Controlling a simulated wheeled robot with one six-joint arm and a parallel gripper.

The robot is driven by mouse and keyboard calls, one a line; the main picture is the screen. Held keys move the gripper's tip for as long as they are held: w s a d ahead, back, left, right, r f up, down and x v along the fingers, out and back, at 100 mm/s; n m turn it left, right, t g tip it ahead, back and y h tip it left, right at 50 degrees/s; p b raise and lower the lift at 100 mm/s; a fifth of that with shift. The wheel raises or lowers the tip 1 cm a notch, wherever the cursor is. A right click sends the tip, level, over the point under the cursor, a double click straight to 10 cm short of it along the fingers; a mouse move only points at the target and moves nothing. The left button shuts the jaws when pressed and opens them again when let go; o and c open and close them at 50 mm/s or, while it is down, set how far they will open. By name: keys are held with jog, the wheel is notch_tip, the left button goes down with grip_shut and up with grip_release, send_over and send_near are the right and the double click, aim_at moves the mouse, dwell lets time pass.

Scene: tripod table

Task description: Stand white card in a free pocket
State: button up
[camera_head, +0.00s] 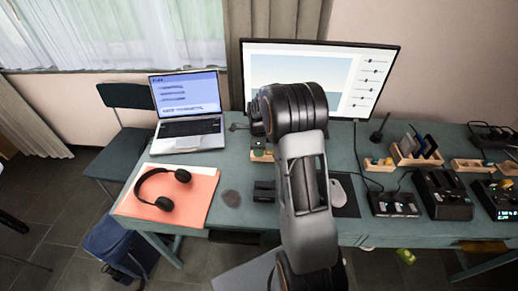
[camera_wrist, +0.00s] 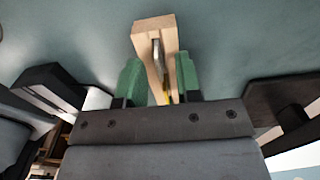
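In the wrist view, my gripper (camera_wrist: 160,80) has its two green fingertips apart. A narrow pale wooden holder (camera_wrist: 143,27) shows between and beyond them. A thin grey piece (camera_wrist: 157,55) and a yellow edge (camera_wrist: 166,92) show inside its slot; I cannot tell whether either is the card. No clear contact with the fingers shows. In the head view my arm hides the gripper. A wooden holder (camera_head: 262,156) shows beside my arm, partly hidden. I cannot make out a white card.
A laptop (camera_head: 188,122), a monitor (camera_head: 262,70) and headphones (camera_head: 163,187) on an orange folder (camera_head: 200,186) are on the green table (camera_head: 222,218). A mouse (camera_head: 338,192) and black devices (camera_head: 441,194) lie to the right. Bare tabletop shows around the folder.

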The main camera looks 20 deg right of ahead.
notch_tip(320, 180, up, 14)
dwell(0.6)
jog(key=shift+s+f, duration=0.1)
jog(key=shift+f, duration=0.05)
dwell(0.3)
